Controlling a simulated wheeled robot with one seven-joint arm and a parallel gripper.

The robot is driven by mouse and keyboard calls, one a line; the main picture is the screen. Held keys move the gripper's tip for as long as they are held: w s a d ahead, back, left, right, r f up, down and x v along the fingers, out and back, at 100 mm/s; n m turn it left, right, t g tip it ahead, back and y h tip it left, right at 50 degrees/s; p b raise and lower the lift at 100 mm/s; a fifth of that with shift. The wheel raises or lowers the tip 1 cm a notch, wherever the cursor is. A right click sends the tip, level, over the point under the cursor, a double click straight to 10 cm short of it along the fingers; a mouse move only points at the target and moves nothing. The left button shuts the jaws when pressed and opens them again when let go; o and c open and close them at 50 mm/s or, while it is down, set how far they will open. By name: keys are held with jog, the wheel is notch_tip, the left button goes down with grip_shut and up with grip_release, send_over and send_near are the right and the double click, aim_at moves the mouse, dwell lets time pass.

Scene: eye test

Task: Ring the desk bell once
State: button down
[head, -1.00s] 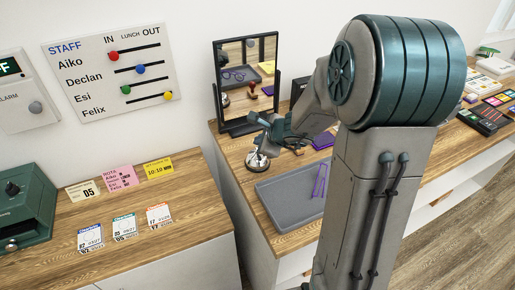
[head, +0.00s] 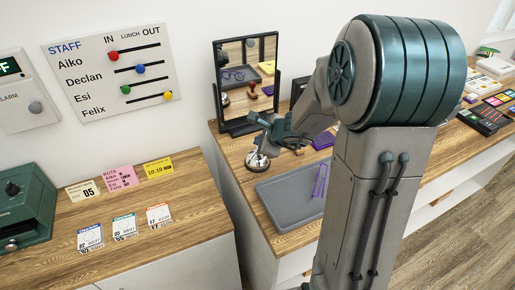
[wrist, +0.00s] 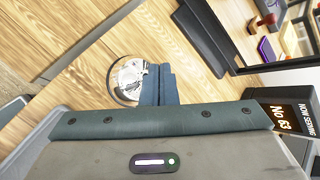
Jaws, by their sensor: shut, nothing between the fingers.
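The desk bell (head: 257,161) is a small silver dome on the wooden counter, in front of the mirror. In the wrist view the bell (wrist: 127,77) shows as a shiny dome, its right side partly hidden by my fingers. My gripper (head: 263,146) points down over the bell, with its fingers closed together and empty. The closed fingers also show in the wrist view (wrist: 158,70). I cannot tell whether the fingertips touch the bell.
A dark-framed mirror (head: 278,97) stands behind the bell. A grey tray (head: 275,222) holding purple glasses (head: 320,182) lies in front. A "now serving" display (wrist: 286,118) shows at the right of the wrist view. Bare counter lies left of the bell.

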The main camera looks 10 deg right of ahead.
jog(key=shift+f+b, duration=0.45)
jog(key=shift+b, duration=0.1)
jog(key=shift+f+b, duration=0.4)
jog(key=shift+b, duration=0.1)
dwell(0.5)
dwell(0.4)
jog(key=shift+r+p, duration=0.7)
jog(key=shift+r, duration=0.2)
notch_tip(320, 180, up, 5)
jog(key=p, duration=0.4)
dwell(0.6)
